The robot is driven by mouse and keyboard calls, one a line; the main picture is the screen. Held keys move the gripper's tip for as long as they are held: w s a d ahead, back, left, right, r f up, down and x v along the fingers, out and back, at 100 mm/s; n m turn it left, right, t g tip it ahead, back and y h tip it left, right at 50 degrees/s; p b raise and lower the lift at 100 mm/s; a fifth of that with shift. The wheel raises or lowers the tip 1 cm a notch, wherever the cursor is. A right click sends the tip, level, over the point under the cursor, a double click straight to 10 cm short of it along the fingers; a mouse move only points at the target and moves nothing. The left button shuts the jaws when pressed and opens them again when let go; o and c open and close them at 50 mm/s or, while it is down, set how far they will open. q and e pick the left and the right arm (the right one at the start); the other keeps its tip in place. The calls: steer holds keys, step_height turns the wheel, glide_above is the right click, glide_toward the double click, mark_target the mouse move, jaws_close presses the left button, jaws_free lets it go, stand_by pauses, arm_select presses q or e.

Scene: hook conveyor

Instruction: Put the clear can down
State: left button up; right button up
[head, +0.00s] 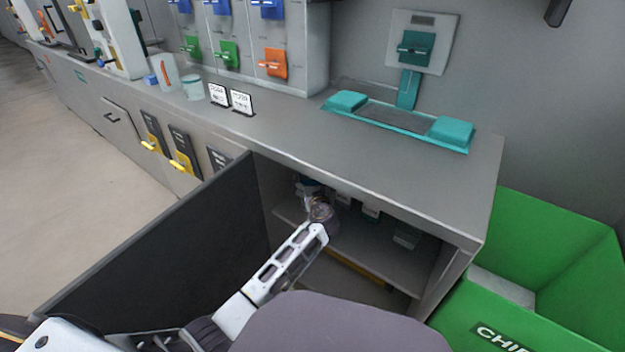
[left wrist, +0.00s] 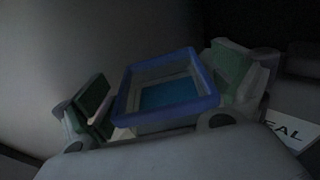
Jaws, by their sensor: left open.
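A clear can (left wrist: 168,97) with a blue rim and a blue patch inside shows in the left wrist view, standing on a pale surface. My left gripper (left wrist: 170,100) is open, with one finger on each side of the can; I cannot tell if either finger touches it. In the head view my left gripper (head: 310,192) reaches into the open cabinet (head: 470,235), at the shelf's left part. The can is mostly hidden there; only a small bluish bit shows by the fingers. My right gripper is not in view.
The cabinet's dark door (head: 160,255) stands open to the left. Small boxes (head: 405,236) sit on the shelf (head: 365,262) right of my gripper. A green bin (head: 550,245) stands at the right. A small pale cup (head: 192,88) is on the counter (head: 290,130).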

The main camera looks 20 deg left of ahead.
arm_select(q)
steer(key=p+v, duration=0.4)
steer(key=v, duration=0.7)
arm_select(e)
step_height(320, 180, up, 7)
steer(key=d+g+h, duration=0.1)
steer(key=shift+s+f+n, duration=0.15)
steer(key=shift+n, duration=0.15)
arm_select(q)
steer(key=shift+s, duration=0.15)
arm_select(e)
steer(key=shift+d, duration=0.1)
